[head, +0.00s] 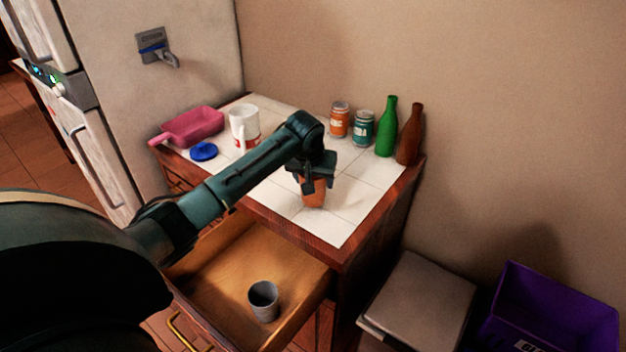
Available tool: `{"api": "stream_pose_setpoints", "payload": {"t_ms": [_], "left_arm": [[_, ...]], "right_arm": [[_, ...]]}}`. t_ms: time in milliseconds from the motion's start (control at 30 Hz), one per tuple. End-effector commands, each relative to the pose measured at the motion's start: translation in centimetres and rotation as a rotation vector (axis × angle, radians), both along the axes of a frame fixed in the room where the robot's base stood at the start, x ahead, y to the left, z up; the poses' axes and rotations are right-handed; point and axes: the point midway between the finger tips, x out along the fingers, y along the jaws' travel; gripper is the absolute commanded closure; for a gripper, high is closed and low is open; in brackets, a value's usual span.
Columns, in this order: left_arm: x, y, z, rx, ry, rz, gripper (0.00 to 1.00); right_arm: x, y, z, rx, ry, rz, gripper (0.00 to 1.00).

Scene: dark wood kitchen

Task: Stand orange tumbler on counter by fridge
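The orange tumbler (314,196) stands upright at the front part of the white-tiled counter (350,205). My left gripper (316,178) reaches down over it from above, with its fingers at the tumbler's upper part. The fingers look closed on it, though the gripper hides the rim. The tumbler's base appears at the tile surface; whether it touches or hovers just above is hard to tell. The fridge (180,80) stands at the left behind the counter. My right gripper is not in view.
An open drawer (220,285) holds a grey cup (263,300). A purple bin (550,310) stands right.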

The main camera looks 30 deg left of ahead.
Motion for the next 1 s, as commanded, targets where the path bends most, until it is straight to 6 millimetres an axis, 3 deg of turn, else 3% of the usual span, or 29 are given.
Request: {"api": "stream_pose_setpoints", "payload": {"t_ms": [133,500,533,800,1000], "left_arm": [[0.0,0.0,-1.3,-0.001,-0.001,0.001,0.6],[0.0,0.0,-1.7,-0.001,-0.001,0.0,0.6],[0.0,0.0,-1.8,-0.001,-0.001,0.0,0.37],[0.0,0.0,-1.7,-0.001,-0.001,0.0,0.16],[0.0,0.0,-1.7,-0.001,-0.001,0.0,0.16]], "right_arm": [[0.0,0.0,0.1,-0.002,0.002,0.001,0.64],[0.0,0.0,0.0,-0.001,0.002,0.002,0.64],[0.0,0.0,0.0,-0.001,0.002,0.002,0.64],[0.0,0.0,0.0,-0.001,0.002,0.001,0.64],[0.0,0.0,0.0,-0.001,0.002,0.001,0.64]]}}
